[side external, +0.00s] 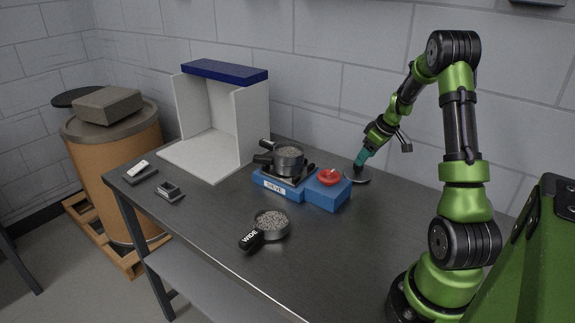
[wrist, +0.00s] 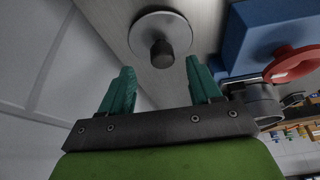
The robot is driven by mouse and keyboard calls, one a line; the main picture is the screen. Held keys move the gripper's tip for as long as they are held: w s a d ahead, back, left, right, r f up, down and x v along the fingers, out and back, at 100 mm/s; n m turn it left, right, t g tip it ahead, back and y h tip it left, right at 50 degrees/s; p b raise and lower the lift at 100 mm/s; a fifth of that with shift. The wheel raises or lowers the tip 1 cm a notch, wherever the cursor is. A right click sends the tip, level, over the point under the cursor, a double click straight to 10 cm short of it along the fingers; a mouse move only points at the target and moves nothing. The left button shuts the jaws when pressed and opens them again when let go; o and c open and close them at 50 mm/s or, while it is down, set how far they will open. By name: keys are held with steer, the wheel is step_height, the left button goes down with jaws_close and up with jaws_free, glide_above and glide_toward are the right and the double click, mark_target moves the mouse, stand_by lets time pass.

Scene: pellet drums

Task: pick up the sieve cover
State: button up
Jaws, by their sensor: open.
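The sieve cover, a round grey disc with a black knob, lies flat on the dark table; in the side view the disc (side external: 360,179) is to the right of the blue machine, and the wrist view shows it from above (wrist: 146,22). My gripper (side external: 360,163) has teal fingers and points down just above the cover. In the wrist view my gripper (wrist: 160,70) is open and empty, with the knob a little beyond the fingertips and between their lines. I cannot tell from the side view whether the fingers touch the cover.
A blue machine (side external: 328,195) with a red ring (side external: 328,177) stands close left of the cover, with a dark pan (side external: 289,160) on it. A pan of pellets (side external: 272,223) sits at the front. A white booth (side external: 253,120) stands behind. The front right table is clear.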

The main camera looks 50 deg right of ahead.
steer(key=x, duration=0.5)
steer(key=shift+w+a, duration=0.2)
steer(key=shift+w, duration=0.05)
steer(key=shift+c, duration=0.2)
steer(key=c, duration=1.1)
step_height(320, 180, up, 9)
steer(key=shift+n, duration=0.5)
steer(key=w+a+r, duration=0.3)
steer(key=w+a, duration=0.2)
steer(key=w+a+r, duration=0.3)
steer(key=w+a, duration=0.2)
steer(key=w, duration=0.1)
steer(key=w+a+r, duration=0.3)
steer(key=w+a, duration=0.2)
steer(key=shift+w+a+r, duration=0.25)
steer(key=shift+a, duration=0.05)
